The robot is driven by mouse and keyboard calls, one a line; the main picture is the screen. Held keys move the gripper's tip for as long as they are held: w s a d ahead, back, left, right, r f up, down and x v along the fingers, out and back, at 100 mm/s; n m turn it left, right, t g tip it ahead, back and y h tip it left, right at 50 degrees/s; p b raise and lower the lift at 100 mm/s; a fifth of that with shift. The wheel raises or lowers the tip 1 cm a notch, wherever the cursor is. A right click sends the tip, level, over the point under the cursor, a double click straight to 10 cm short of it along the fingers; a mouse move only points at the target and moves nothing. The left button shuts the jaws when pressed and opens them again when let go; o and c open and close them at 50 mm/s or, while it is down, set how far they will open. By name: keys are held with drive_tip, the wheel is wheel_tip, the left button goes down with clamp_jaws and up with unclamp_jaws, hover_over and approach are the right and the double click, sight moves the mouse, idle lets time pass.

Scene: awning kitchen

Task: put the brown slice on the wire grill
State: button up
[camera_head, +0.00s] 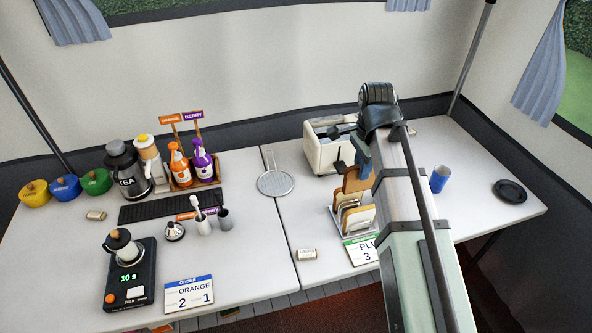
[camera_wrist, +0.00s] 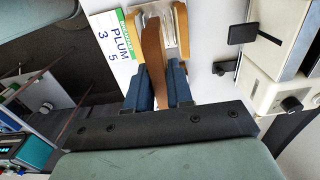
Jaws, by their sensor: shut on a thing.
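The brown slice (camera_head: 354,180) is upright at the toast rack and stands higher than the pale slices (camera_head: 358,219) there. I cannot tell whether its lower edge is clear of the rack. My gripper (camera_wrist: 158,82) is shut on the brown slice, with a blue finger on each side of it in the wrist view (camera_wrist: 153,55). In the head view my arm hides part of the gripper and rack. The wire grill (camera_head: 276,184), a round mesh with a handle, lies flat and empty on the table, left of the rack.
A cream toaster (camera_head: 327,148) stands behind the rack and is close on the right in the wrist view (camera_wrist: 275,85). A plum card (camera_head: 361,251) is in front of the rack. A bottle stand (camera_head: 207,181) is left of the grill. A blue cup (camera_head: 439,179) stands right of my arm.

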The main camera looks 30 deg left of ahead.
wheel_tip(320, 180, up, 4)
drive_tip(key=shift+f, duration=0.15)
drive_tip(key=w+a, duration=0.2)
drive_tip(key=a, duration=1.4)
drive_tip(key=w+a, duration=0.3)
drive_tip(key=a, duration=1.2)
drive_tip(key=shift+s+a+f, duration=0.1)
drive_tip(key=shift+s+f, duration=0.05)
drive_tip(key=shift+f, duration=3.7)
drive_tip(key=shift+s+a+f, duration=0.1)
drive_tip(key=shift+s+f, duration=0.05)
drive_tip(key=shift+f, duration=3.65)
drive_tip(key=shift+f, duration=0.1)
drive_tip(key=o, duration=0.8)
